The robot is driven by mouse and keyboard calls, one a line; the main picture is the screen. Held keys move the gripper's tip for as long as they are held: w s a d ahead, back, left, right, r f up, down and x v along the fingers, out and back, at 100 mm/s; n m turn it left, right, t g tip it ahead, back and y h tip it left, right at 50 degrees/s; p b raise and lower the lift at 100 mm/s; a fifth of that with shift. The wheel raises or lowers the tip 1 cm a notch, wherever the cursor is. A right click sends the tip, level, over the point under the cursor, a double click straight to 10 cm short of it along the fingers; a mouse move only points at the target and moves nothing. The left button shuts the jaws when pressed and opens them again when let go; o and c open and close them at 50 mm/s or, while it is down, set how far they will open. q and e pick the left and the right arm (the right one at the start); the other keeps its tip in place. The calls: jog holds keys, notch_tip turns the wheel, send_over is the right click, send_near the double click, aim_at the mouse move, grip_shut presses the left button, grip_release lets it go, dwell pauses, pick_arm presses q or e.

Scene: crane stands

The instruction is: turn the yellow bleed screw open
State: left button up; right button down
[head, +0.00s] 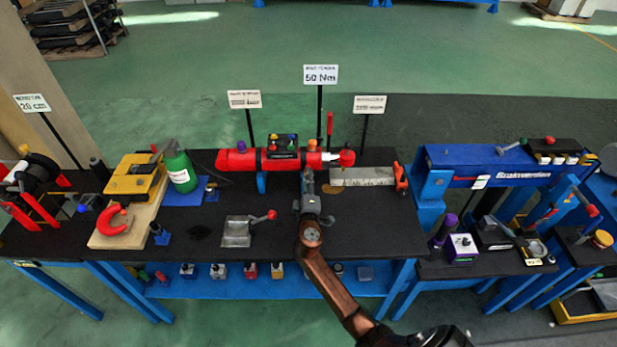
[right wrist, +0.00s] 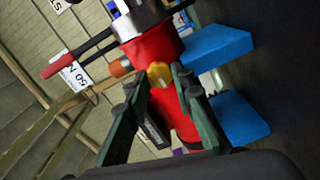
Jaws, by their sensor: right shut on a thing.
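The red cylinder (head: 240,160) lies on its side on the black bench in the head view, and it also shows in the right wrist view (right wrist: 148,52). The yellow bleed screw (right wrist: 158,72) shows on the cylinder's side in the right wrist view. My right gripper (right wrist: 161,76) is shut on the yellow screw, with a fingertip on each side of it. In the head view my right gripper (head: 309,178) is at the cylinder's front, and the screw cannot be made out there. My left gripper is not in view.
Blue supports (right wrist: 220,45) hold the cylinder close by my fingers. A grey block (head: 362,177) lies right of the gripper. A grey vise (head: 237,232) with a red-knobbed lever stands in front. A green bottle (head: 180,168) stands left. Sign posts rise behind the cylinder.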

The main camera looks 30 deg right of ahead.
jog(key=shift+n+p, duration=0.3)
jog(key=shift+n, duration=0.7)
jog(key=c, duration=1.7)
grip_release()
jog(key=shift+o, duration=0.2)
jog(key=v, duration=1.2)
